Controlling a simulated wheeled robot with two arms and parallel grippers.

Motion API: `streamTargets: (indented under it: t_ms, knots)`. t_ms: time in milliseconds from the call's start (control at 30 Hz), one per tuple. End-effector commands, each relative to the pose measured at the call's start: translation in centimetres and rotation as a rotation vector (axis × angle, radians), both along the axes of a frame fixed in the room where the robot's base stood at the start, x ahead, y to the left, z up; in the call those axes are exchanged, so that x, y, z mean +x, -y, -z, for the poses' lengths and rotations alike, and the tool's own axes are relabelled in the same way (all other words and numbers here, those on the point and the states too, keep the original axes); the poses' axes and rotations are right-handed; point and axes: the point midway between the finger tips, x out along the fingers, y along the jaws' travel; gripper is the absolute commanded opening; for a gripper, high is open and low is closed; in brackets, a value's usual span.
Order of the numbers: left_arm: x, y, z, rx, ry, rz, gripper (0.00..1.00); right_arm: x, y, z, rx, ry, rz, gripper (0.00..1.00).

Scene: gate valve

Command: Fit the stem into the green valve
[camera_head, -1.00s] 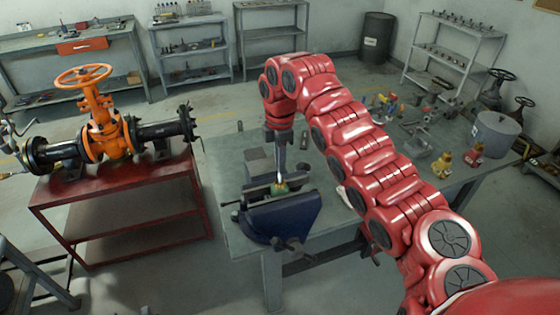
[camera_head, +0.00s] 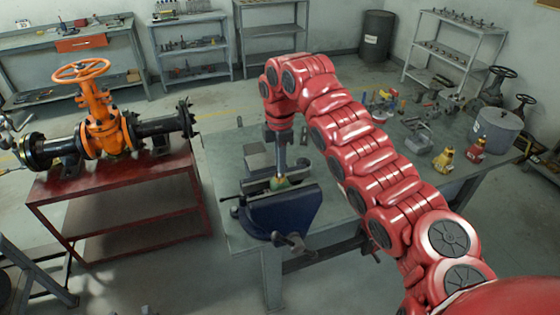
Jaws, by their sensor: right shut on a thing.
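The green valve (camera_head: 279,184) sits between the jaws of the blue vise (camera_head: 284,212) on the grey workbench. Only a small part of it shows above the vise. My right gripper (camera_head: 280,141) points down above the valve and is shut on the stem (camera_head: 281,165), a thin, upright, light metal rod. The stem's lower end meets the top of the valve in the picture. I cannot tell how far it is inside. My left gripper is not in view.
The grey workbench (camera_head: 232,160) also holds a grey pot (camera_head: 497,130), yellow and red valves (camera_head: 444,160) and several loose fittings at the right. An orange gate valve (camera_head: 103,122) stands on a red table (camera_head: 130,195) at the left. The bench's left corner is clear.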

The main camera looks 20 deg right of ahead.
Motion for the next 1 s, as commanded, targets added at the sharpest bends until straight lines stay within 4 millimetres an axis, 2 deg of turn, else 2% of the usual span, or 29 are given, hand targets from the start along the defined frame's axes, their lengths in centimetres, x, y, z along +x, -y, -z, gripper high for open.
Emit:
streamTargets:
  t_ms: [67,100,267,567,767,867,933,1000]
  knots:
    - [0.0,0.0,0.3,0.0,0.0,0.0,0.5,0.0,0.0,0.3,0.0,0.0,0.0,0.0]
    - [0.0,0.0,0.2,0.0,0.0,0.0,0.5,0.0,0.0,0.2,0.0,0.0,0.0,0.19]
    - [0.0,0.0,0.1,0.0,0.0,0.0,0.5,0.0,0.0,0.2,0.0,0.0,0.0,0.48]
    - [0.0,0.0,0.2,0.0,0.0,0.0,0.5,0.0,0.0,0.1,0.0,0.0,0.0,0.49]
    - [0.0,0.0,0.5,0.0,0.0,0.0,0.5,0.0,0.0,-1.0,-0.004,-0.001,-0.001,0.49]
    - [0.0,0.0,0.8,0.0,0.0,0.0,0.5,0.0,0.1,-2.5,-0.005,0.0,0.001,0.49]
    - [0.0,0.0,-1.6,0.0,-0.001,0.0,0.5,0.0,0.0,-5.5,-0.001,0.001,-0.001,0.49]
    - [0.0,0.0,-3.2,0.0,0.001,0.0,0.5,0.0,0.0,-7.6,-0.001,0.002,0.0,0.49]
